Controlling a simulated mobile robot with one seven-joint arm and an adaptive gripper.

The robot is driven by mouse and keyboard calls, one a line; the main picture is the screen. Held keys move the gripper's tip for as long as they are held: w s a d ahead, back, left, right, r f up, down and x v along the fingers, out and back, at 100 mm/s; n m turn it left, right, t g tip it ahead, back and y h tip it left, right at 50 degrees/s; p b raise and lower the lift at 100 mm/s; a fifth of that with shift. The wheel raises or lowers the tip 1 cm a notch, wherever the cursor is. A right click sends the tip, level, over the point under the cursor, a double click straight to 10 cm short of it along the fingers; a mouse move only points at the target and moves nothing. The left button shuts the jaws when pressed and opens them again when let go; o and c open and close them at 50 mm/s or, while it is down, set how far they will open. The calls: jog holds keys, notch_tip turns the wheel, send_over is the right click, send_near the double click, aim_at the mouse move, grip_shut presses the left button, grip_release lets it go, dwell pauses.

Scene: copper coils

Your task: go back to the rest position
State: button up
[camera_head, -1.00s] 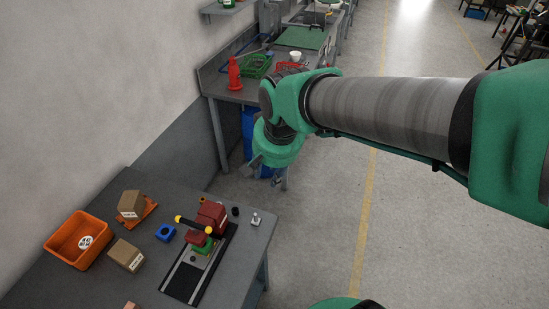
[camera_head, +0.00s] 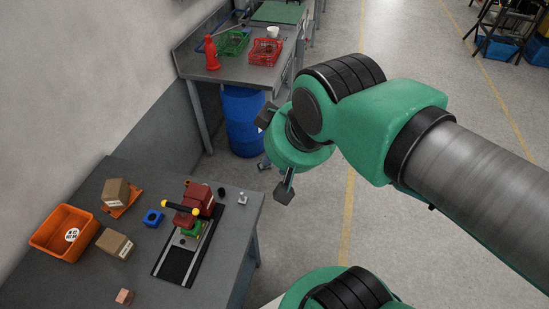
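My gripper (camera_head: 272,153) is at the end of my green and grey arm, in the middle of the head view. Its two dark fingers stand wide apart and nothing shows between them. It is in the air over the floor, to the right of and above the near table's far right corner. It touches nothing that I can see.
The near grey table (camera_head: 85,289) holds an orange bin (camera_head: 45,237), cardboard boxes (camera_head: 115,243), a blue part (camera_head: 153,218) and a red and green device (camera_head: 190,208). A blue barrel (camera_head: 243,118) stands under the far table (camera_head: 190,65).

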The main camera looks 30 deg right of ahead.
jog(key=shift+f, duration=0.15)
jog(key=shift+f+b, duration=1.2)
jog(key=shift+b, duration=0.1)
dwell(0.3)
